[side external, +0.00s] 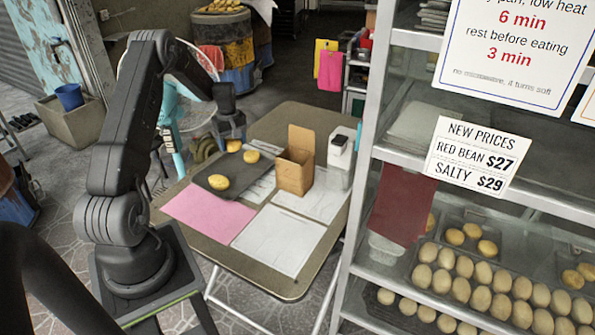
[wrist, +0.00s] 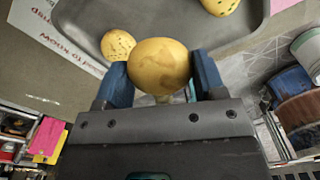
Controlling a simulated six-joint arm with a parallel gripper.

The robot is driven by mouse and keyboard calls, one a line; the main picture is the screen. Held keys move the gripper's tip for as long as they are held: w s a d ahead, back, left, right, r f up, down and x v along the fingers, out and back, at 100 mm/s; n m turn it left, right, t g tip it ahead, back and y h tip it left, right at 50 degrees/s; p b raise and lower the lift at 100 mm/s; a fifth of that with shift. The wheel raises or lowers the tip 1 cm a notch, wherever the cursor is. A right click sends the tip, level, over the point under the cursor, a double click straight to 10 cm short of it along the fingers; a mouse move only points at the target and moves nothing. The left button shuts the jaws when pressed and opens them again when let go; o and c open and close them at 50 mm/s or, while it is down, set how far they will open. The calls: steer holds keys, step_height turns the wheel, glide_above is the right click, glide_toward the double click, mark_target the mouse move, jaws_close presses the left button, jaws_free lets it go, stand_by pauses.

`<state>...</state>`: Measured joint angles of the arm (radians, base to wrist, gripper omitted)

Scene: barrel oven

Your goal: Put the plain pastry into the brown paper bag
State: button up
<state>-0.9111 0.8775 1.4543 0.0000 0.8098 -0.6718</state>
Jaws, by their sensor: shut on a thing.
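The plain pastry (wrist: 158,66) is smooth and golden, held between the two blue fingers of my gripper (wrist: 161,80) in the wrist view. In the side view my gripper (side external: 232,130) points down at the far left part of the table, with the pastry (side external: 233,146) at its fingertips. I cannot tell exactly how far it is above the tray. The brown paper bag (side external: 293,176) stands upright and open at the top, to the right of my gripper. The bag's inside is mostly hidden.
A dark tray (side external: 228,191) holds two speckled pastries (side external: 218,182) (side external: 251,157). Pink paper (side external: 205,216) and white sheets (side external: 280,240) lie flat in front. A glass pastry cabinet (side external: 365,180) borders the table's right.

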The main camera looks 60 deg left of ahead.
step_height(320, 180, up, 15)
steer(key=m, duration=0.9)
glide_above(294, 166)
steer(key=w+a, duration=0.2)
steer(key=a, duration=0.1)
step_height(294, 166, down, 4)
steer(key=shift+w+a+f, duration=0.1)
steer(key=shift+f, duration=1.4)
steer(key=shift+w+a+f, duration=0.1)
steer(key=shift+f, duration=1.4)
steer(key=o, duration=1)
steer(key=shift+r, duration=0.1)
